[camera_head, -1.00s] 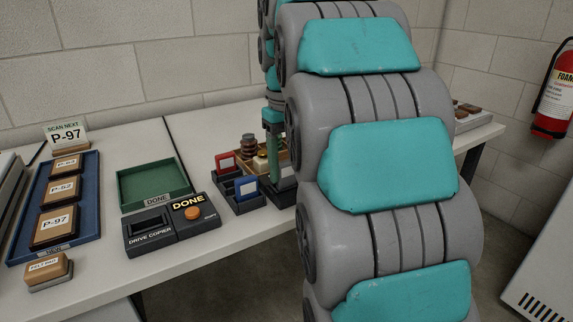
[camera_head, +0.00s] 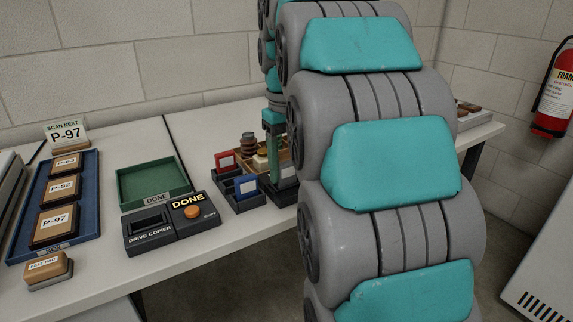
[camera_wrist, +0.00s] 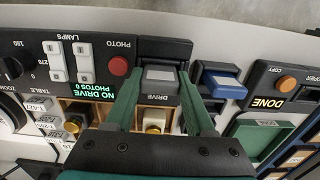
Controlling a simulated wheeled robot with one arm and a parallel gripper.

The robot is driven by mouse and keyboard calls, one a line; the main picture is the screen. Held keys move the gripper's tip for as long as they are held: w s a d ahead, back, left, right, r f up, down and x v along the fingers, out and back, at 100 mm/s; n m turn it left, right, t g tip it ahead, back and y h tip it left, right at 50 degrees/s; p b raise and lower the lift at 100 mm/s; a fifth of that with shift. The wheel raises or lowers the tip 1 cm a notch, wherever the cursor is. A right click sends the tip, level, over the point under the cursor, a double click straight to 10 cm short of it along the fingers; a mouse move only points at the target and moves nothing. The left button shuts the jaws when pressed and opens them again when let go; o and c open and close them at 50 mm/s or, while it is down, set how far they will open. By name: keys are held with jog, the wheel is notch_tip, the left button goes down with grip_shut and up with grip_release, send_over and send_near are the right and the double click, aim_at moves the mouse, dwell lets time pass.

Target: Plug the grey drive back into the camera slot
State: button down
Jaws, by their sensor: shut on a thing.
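My gripper (camera_wrist: 160,74) shows its two green fingers shut on the grey drive (camera_wrist: 160,80), a dark block with a light grey face. The drive is at the slot marked DRIVE on the dark camera panel (camera_wrist: 96,45). I cannot tell whether it is seated or just above the slot. The panel's display (camera_wrist: 92,88) reads NO DRIVE, PHOTOS 0. In the head view my gripper (camera_head: 274,160) shows in part beyond the small drive holders, and my arm hides the panel and the grey drive.
A blue drive (camera_wrist: 222,82) stands in a holder beside the right finger; a red one (camera_head: 226,162) stands behind it in the head view. The drive copier (camera_head: 172,230) reads DONE, with a green tray (camera_head: 153,181) behind. Wooden compartments with knobs lie beside my fingers.

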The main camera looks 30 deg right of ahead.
jog(key=shift+f, duration=0.35)
jog(key=c, duration=0.5)
grip_release()
